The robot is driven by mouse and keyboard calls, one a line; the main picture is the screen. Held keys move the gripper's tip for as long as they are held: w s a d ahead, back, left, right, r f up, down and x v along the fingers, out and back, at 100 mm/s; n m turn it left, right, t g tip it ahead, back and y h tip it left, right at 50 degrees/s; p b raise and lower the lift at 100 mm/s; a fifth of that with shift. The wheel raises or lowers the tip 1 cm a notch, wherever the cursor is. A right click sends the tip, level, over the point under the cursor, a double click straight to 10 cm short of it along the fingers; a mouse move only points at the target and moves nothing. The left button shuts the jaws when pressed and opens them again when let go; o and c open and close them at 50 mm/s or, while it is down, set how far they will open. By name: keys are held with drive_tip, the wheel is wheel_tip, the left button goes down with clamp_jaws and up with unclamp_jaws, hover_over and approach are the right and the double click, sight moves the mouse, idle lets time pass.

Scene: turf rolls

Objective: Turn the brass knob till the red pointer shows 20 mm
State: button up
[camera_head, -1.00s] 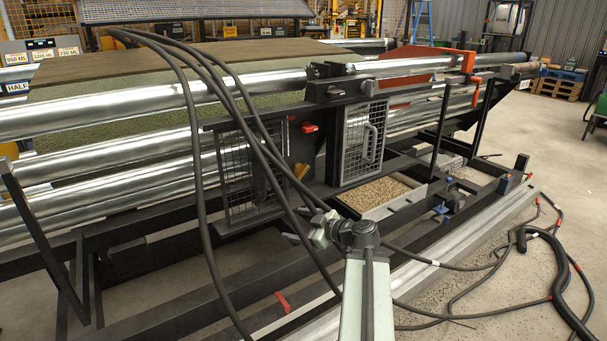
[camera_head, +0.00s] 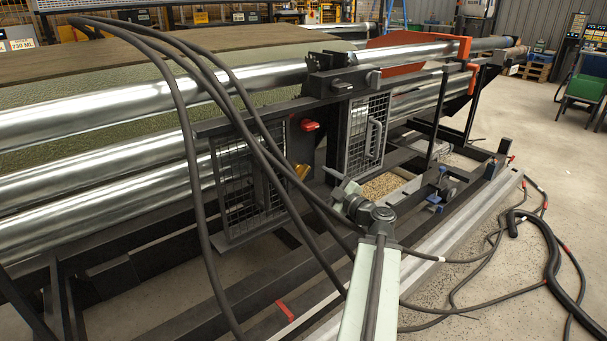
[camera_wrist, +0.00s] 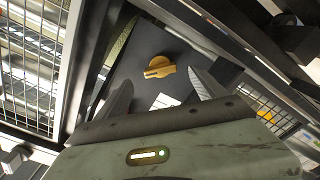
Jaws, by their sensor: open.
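The brass knob (camera_wrist: 158,66) shows in the wrist view as a yellow-gold knob with a raised grip bar, on a dark plate. In the head view, a yellow piece (camera_head: 302,171) between the two mesh guards looks like the same knob, close to the hoses. My gripper (camera_wrist: 160,92) is open and empty, its two dark fingers spread on either side below the knob and apart from it. My gripper also shows in the head view (camera_head: 344,189), to the right of the yellow piece. A white label (camera_wrist: 165,101) lies partly between the fingers. I cannot make out the red pointer or a scale.
Mesh guards stand left (camera_head: 245,190) and right (camera_head: 366,135) of the yellow piece. Black hoses (camera_head: 190,120) hang across the machine front. A red handle (camera_head: 309,125) sits above. A tray of granules (camera_head: 382,187) lies behind my gripper. More hoses lie on the floor at right.

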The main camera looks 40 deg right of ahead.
sight(305, 176)
drive_tip(key=w, duration=0.7)
drive_tip(key=shift+w+d, duration=0.1)
drive_tip(key=shift+d, duration=0.3)
drive_tip(key=shift+c, duration=0.3)
drive_tip(key=c, duration=1)
drive_tip(key=shift+d, duration=0.25)
drive_tip(key=c, duration=0.3)
drive_tip(key=shift+a, duration=0.25)
drive_tip(key=shift+m, duration=0.3)
